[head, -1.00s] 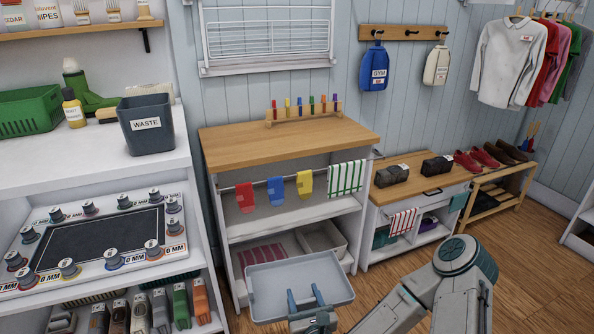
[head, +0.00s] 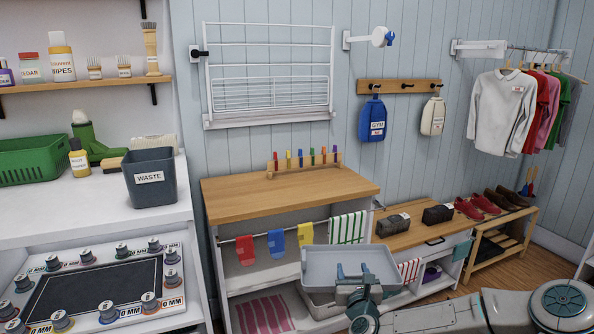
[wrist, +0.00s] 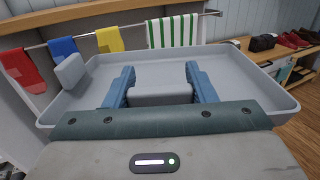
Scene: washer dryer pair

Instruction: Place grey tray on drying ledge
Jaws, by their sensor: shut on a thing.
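The grey tray (head: 335,258) is a shallow, open, empty tray in front of the hanging cloths in the head view. My gripper (head: 353,272) is shut on it at its near side. In the wrist view, the blue fingers of my gripper (wrist: 162,85) stand on either side of a grey block on the near side of the tray (wrist: 235,85). The tray looks roughly level, held in the air below the wooden counter's top. A white wall-mounted drying rack with a narrow ledge (head: 265,120) is above the counter.
The wooden counter (head: 240,195) is mostly clear, with a colourful peg rack (head: 304,163) at its back. A rail with red, blue, yellow and striped cloths (head: 347,228) runs along its front, close to the tray. A waste bin (head: 150,178) stands left.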

